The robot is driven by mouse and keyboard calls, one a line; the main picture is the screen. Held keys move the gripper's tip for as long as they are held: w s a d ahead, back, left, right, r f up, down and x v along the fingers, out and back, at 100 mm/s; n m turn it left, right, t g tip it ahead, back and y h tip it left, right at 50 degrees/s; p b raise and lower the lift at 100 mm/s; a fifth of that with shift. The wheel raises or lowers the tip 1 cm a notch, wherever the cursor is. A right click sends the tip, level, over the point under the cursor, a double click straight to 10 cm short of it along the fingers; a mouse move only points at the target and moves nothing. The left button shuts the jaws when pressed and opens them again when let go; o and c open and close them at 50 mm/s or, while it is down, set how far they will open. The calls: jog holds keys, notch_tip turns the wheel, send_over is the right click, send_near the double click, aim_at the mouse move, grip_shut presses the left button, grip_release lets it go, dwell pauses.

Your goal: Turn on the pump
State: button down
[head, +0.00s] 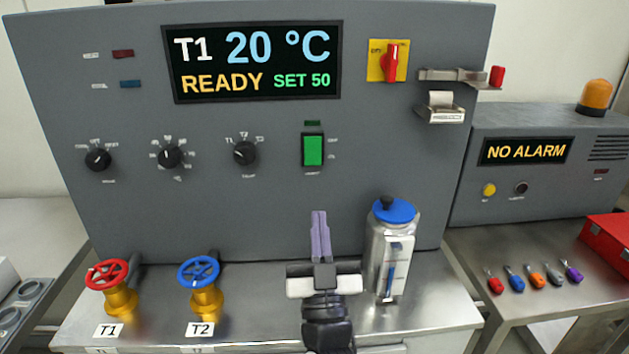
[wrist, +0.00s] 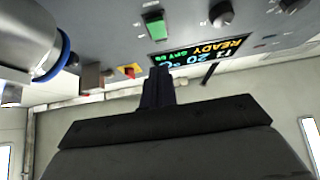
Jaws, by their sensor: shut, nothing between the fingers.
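A green rocker switch (head: 313,150) sits on the grey control panel (head: 270,205), right of three black knobs, with a small dark green lamp (head: 312,123) above it. Its labels are too small to read, so I cannot tell if it is the pump switch. It also shows in the wrist view (wrist: 153,27). My gripper (head: 319,214) is shut and empty, fingers pointing up in the head view. It is below the green switch and apart from it. The display (head: 251,62) reads T1, 20 °C, READY, SET 50.
A steel vessel with a blue lid (head: 394,211) stands close right of my gripper. Red (head: 107,274) and blue (head: 199,272) valve wheels are at left. A red-on-yellow rotary switch (head: 392,62) is upper right. The alarm box (head: 525,151) reads NO ALARM.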

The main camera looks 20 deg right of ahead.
aim_at(313, 157)
jog(key=b+x, duration=0.1)
jog(key=x, duration=0.2)
jog(key=w+f+b+x, duration=0.1)
jog(key=x, duration=0.2)
jog(key=f+b+x, duration=0.1)
jog(key=x, duration=0.3)
jog(key=shift+w+d, duration=0.25)
jog(key=shift+w, duration=0.15)
jog(key=shift+f, duration=0.1)
